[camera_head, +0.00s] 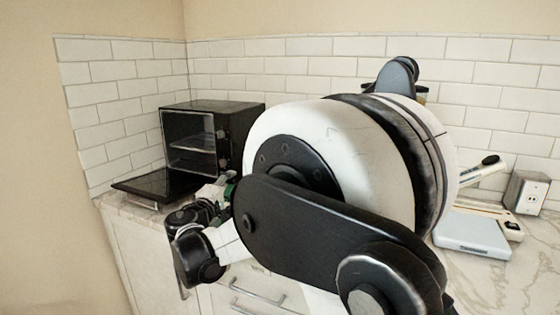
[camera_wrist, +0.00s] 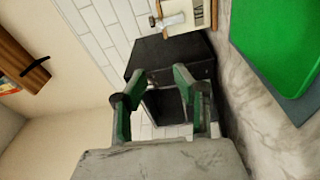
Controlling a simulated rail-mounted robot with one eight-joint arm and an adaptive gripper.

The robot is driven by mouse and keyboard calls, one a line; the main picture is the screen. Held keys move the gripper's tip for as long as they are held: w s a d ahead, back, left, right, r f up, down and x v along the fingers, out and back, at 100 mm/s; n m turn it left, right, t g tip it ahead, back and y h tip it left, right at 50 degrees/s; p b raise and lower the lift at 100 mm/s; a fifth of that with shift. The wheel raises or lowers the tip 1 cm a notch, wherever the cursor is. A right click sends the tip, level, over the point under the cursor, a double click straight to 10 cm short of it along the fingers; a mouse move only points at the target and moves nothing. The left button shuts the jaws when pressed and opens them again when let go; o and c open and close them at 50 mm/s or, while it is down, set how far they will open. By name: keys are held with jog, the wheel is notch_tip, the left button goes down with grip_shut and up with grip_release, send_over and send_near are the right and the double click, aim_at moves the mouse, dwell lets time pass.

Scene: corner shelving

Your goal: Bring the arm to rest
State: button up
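My gripper (camera_wrist: 160,86) shows in the wrist view with its two green-and-black fingers spread apart and nothing between them. In the head view, my large white and black arm fills the middle, and the gripper is mostly hidden behind it. The black oven (camera_head: 233,125) stands on the counter at the left with its door (camera_head: 160,186) folded down. In the wrist view, the oven (camera_wrist: 168,52) shows beyond the fingers; I cannot tell how far away it is.
A green board (camera_wrist: 285,40) lies at the right in the wrist view. White tiled walls (camera_head: 110,75) close the corner.

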jog(key=s+d+r+m+g, duration=0.1)
jog(key=s+d+m+g, duration=0.45)
jog(key=d, duration=0.85)
jog(key=s+d+r+m+g, duration=0.2)
jog(key=s+d, duration=0.6)
jog(key=d, duration=0.5)
jog(key=s+d+f+m+g+y, duration=0.1)
jog(key=s+d+f+m, duration=0.1)
jog(key=s, duration=0.7)
jog(key=s+d+f+m+g+y+p, duration=0.1)
jog(key=s+d+f+m+y, duration=0.1)
jog(key=s, duration=0.7)
jog(key=s+d+f+m+g+y, duration=0.1)
jog(key=s+d+f+m, duration=0.1)
jog(key=s+f, duration=0.3)
jog(key=s+d, duration=0.1)
jog(key=s, duration=0.3)
jog(key=shift+s+d+y, duration=0.3)
jog(key=shift+d+y, duration=0.1)
